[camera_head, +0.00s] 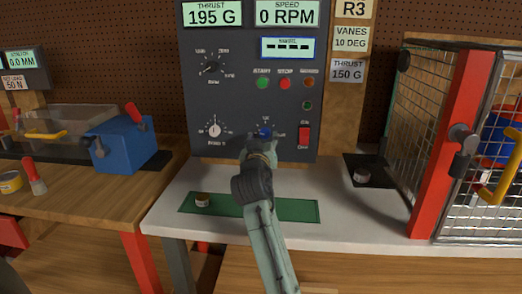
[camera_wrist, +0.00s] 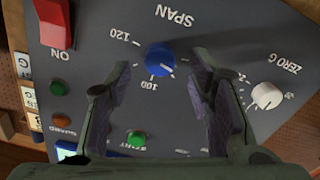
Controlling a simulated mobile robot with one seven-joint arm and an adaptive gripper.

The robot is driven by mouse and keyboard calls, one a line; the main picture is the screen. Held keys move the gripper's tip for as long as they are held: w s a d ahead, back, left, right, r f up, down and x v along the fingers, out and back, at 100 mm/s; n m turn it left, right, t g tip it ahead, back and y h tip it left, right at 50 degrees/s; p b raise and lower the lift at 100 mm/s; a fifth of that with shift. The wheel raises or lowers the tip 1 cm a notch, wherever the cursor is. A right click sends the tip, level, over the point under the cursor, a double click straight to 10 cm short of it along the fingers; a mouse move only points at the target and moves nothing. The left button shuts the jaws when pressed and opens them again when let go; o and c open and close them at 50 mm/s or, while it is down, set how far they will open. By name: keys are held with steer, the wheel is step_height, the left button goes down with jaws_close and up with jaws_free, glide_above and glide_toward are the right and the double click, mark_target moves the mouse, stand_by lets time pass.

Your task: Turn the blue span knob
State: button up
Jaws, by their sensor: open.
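The blue span knob (camera_wrist: 160,58) is on the grey control panel, under the label SPAN in the upside-down wrist view, with 100 and 120 marked on its dial. Its pale pointer line faces the lower right in that view. My gripper (camera_wrist: 162,95) is open, with one finger on each side of the knob and a gap to both. In the head view my gripper (camera_head: 262,143) is in front of the panel's lower part, and only a bit of the blue knob (camera_head: 264,132) shows above it. Contact is not visible.
The white zero knob (camera_wrist: 267,95) is close to one finger. A red switch (camera_head: 304,135) and green, red and orange buttons are on the same panel (camera_head: 240,110). A mesh cage with a red post (camera_head: 445,140) stands at right. A green mat (camera_head: 300,210) lies below.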

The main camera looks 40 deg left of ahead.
steer(key=v, duration=0.8)
steer(key=shift+s+d, duration=0.15)
steer(key=shift+s, duration=0.15)
